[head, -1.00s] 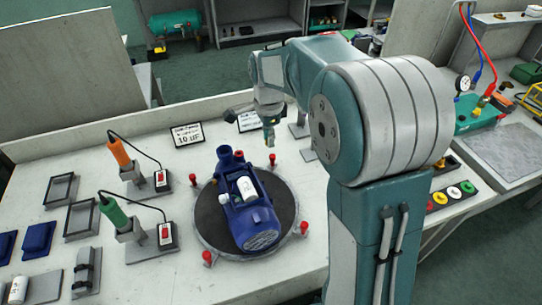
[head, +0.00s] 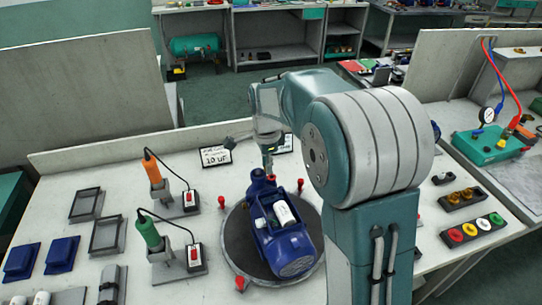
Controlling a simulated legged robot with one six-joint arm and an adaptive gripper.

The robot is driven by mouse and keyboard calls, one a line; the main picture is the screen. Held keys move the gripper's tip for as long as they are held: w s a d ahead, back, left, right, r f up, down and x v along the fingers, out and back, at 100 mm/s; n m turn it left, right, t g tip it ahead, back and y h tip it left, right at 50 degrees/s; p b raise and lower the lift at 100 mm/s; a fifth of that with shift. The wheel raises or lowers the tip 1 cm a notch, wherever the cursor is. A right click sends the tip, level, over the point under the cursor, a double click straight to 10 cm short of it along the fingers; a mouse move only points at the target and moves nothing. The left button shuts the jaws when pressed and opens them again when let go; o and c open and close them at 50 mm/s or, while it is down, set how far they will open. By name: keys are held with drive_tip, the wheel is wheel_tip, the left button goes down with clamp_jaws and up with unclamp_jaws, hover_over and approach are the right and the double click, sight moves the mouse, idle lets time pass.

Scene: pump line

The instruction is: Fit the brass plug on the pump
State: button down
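The blue pump (head: 287,245) lies on a dark round turntable (head: 237,245), with a white cylinder (head: 285,214) on its top. Its blue port end (head: 257,187) points toward the back of the bench. My gripper (head: 267,168) points down just above or behind that port end; I cannot tell whether it touches. Its fingers are small and partly merged with the pump, so neither their opening nor anything between them is clear. Brass-coloured plugs (head: 467,194) sit in a dark holder on the right, beyond my arm.
Red pegs (head: 222,202) stand around the turntable. An orange-handled tool (head: 152,169) and a green-handled tool (head: 148,232) stand in holders at left, with cords to switch boxes. A coloured button strip (head: 473,231) lies at right.

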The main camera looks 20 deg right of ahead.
drive_tip(key=shift+f, duration=0.4)
drive_tip(key=shift+s+d+f, duration=0.1)
drive_tip(key=shift+d+f, duration=0.1)
drive_tip(key=shift+d, duration=0.15)
drive_tip(key=shift+d+f, duration=0.25)
drive_tip(key=shift+d, duration=0.65)
drive_tip(key=shift+a, duration=0.85)
drive_tip(key=shift+d, duration=0.8)
drive_tip(key=shift+a, duration=0.1)
drive_tip(key=shift+a, duration=0.3)
